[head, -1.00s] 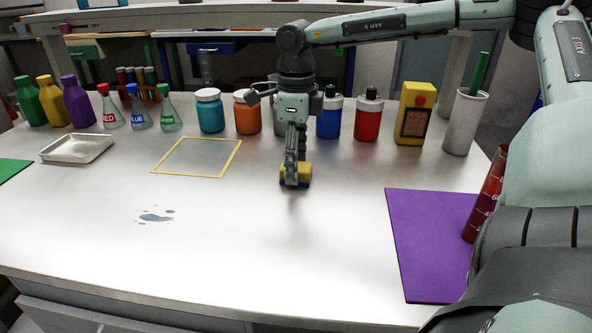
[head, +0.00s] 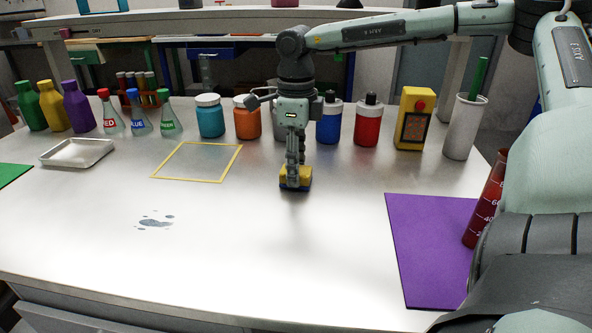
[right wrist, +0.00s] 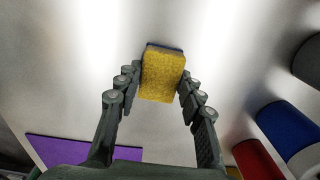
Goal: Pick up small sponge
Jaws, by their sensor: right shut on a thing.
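The small sponge (head: 296,179) is yellow with a dark blue underside. It is at the middle of the table in the head view, and it also shows in the right wrist view (right wrist: 162,75). My right gripper (head: 295,168) points down over the sponge. Its fingers (right wrist: 160,80) are shut on the sponge's two sides in the right wrist view. I cannot tell whether the sponge touches the table or is slightly above it. My left gripper is not in view.
A yellow-outlined square (head: 198,162) and a wet spill (head: 155,221) are left of the sponge. Blue (head: 329,123) and red (head: 367,122) bottles stand behind it. A purple mat (head: 430,245) lies at right. The table's front middle is clear.

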